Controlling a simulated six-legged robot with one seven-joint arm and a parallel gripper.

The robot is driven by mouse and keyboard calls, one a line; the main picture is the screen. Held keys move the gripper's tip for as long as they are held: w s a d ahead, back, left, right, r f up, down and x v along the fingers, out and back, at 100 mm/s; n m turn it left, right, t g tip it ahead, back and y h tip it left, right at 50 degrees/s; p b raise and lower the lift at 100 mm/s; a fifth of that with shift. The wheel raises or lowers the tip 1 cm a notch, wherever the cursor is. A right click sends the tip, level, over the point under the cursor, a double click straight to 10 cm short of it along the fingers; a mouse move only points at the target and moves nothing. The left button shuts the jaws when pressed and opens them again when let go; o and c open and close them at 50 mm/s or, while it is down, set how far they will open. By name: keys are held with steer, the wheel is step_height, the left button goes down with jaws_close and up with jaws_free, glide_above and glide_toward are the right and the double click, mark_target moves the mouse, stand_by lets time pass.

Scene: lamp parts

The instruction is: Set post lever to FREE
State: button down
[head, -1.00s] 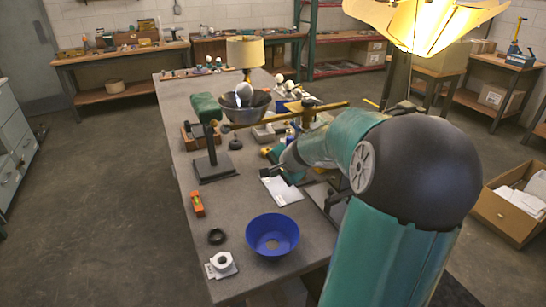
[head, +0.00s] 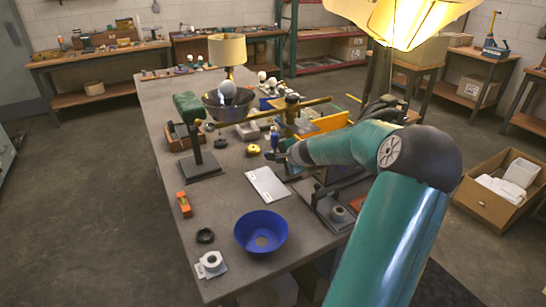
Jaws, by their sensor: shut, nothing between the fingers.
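My gripper (head: 274,156) is small and dark at the end of my teal arm, low over the middle of the workbench (head: 220,225). It is shut and appears empty. A brass bar (head: 250,116) runs level above the bench, behind my gripper. It crosses a dark post (head: 292,112) with a knob-like top. I cannot pick out the post lever or any FREE marking at this size. My arm hides part of the area around the post.
A white sheet (head: 267,184), a yellow round part (head: 253,150) and a blue upright part (head: 275,138) are near my gripper. A blue bowl (head: 261,232), an orange level (head: 184,204) and a black ring (head: 205,236) are nearer the front. A lit lampshade (head: 405,18) hangs at top right.

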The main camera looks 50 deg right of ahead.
steer(key=shift+w+d+f, duration=0.25)
steer(key=shift+w+f, duration=0.05)
steer(key=shift+w, duration=0.55)
steer(key=shift+w+d+f, duration=0.25)
steer(key=shift+w+f, duration=0.05)
steer(key=shift+w, duration=0.55)
steer(key=shift+w+d+f, duration=0.25)
steer(key=shift+w+f, duration=0.05)
steer(key=shift+w, duration=0.55)
steer(key=shift+w, duration=0.1)
steer(key=shift+w+d, duration=0.15)
steer(key=shift+w, duration=0.75)
steer(key=shift+s, duration=0.1)
